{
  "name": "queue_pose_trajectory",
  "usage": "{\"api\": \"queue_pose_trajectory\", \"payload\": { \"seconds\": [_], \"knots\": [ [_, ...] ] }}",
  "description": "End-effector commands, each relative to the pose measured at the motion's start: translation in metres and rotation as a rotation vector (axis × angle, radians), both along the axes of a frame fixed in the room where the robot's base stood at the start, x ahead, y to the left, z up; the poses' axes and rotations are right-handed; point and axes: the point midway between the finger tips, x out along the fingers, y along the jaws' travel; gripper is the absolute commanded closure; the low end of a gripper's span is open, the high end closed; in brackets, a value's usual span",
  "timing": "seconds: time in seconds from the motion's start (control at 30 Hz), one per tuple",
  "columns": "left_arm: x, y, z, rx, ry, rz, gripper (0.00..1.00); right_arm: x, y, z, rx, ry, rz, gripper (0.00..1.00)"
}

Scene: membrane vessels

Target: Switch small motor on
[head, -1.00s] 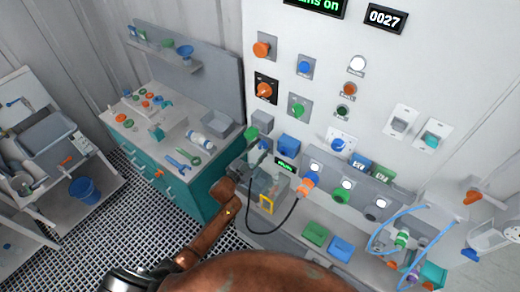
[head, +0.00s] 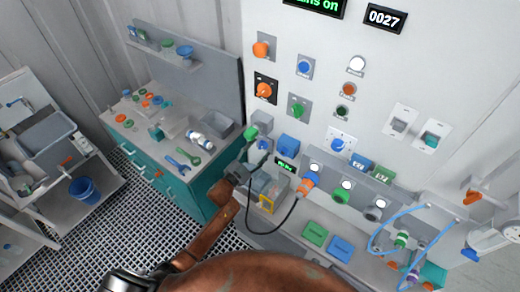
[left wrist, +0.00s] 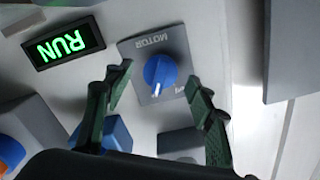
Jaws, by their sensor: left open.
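The motor switch is a blue round knob (left wrist: 160,70) on a grey plate marked MOTOR, which appears upside down in the left wrist view. Its white mark points down in that view. A lit green RUN display (left wrist: 63,47) is beside it; it also shows in the head view (head: 285,164). My left gripper (left wrist: 158,78) is open and empty, with one finger on either side of the knob in the picture and visible gaps to it. In the head view, my left gripper (head: 257,160) is in front of the lower left of the panel, close to the small blue knob (head: 263,144). My right gripper is not in view.
A green knob (head: 250,133) and a blue box (head: 289,145) are close to the gripper. A black cable (head: 270,232) loops below it. A teal bench (head: 205,190) with tools stands to the left. Lamps and other knobs cover the panel (head: 320,120).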

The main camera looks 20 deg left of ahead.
Motion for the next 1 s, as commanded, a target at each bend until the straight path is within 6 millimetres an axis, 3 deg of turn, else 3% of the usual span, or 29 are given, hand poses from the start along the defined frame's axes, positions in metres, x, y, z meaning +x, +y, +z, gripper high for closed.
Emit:
{"api": "queue_pose_trajectory", "payload": {
  "seconds": [0.3, 0.5, 0.7, 1.0],
  "knots": [
    [-0.062, 0.023, -0.002, 0.001, 0.003, 0.001, 0.49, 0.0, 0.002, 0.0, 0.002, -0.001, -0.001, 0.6],
    [-0.091, 0.033, -0.002, 0.001, 0.003, 0.001, 0.49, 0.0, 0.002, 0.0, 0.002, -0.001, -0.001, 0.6],
    [-0.101, 0.036, -0.001, 0.002, 0.002, 0.0, 0.49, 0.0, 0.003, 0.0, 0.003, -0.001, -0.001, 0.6],
    [-0.101, 0.036, -0.001, 0.001, 0.001, 0.0, 0.49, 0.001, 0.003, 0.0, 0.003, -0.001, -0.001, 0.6]
  ]
}}
